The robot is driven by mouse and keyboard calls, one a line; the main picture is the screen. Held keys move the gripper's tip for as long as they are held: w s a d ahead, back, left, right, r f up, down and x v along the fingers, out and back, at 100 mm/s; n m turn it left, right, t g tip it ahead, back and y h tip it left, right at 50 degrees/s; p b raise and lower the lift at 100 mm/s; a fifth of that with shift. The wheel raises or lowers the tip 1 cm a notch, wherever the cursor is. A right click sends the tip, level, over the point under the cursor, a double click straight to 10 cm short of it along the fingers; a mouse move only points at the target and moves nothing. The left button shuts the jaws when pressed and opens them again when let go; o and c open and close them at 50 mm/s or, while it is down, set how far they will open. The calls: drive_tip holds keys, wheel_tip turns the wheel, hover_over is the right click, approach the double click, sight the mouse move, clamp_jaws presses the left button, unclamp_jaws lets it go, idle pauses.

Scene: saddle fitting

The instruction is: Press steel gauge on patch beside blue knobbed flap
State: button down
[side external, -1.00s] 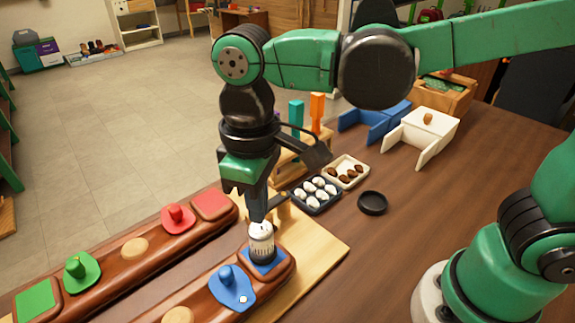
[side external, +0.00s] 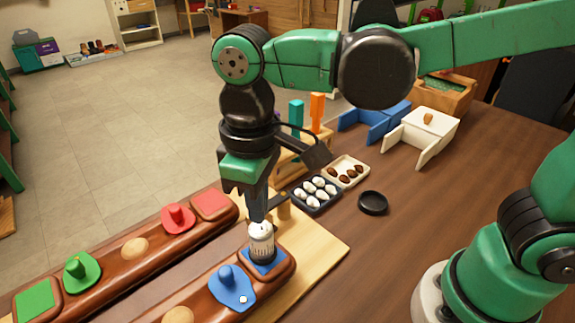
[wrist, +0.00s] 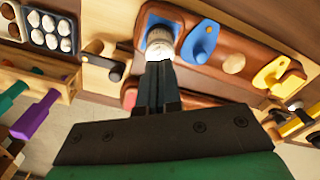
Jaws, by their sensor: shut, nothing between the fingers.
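The steel gauge (side external: 261,243), a small cylinder with a white top, stands upright on the blue patch (side external: 270,263) at the end of the near brown leather piece. The blue knobbed flap (side external: 232,287) lies beside that patch. My gripper (side external: 260,222) points down with its tips at the gauge's top, shut with nothing between the fingers. In the wrist view the shut fingertips (wrist: 160,62) meet the gauge (wrist: 160,45), and the blue flap (wrist: 201,40) lies to its right. Whether the tips press on the top or only hover at it is hard to tell.
The far leather piece carries a red flap (side external: 178,218), a green flap (side external: 81,271), a red patch (side external: 211,204) and a green patch (side external: 37,299). Trays of white pieces (side external: 315,195) and brown pieces (side external: 346,171) and a black dish (side external: 373,203) sit behind.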

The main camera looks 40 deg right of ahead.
sight(260, 229)
drive_tip(key=shift+f, duration=1.2)
idle(0.8)
drive_tip(key=shift+r, duration=3.05)
drive_tip(key=d+f+m+t, duration=0.2)
drive_tip(key=d+m+t, duration=0.1)
drive_tip(key=d, duration=0.5)
drive_tip(key=w+d+f+m+t, duration=0.1)
drive_tip(key=d+f+m+t, duration=0.1)
drive_tip(key=d, duration=0.5)
drive_tip(key=shift+d+f+m+t, duration=0.3)
drive_tip(key=shift+m+t, duration=0.2)
drive_tip(key=shift+t, duration=0.6)
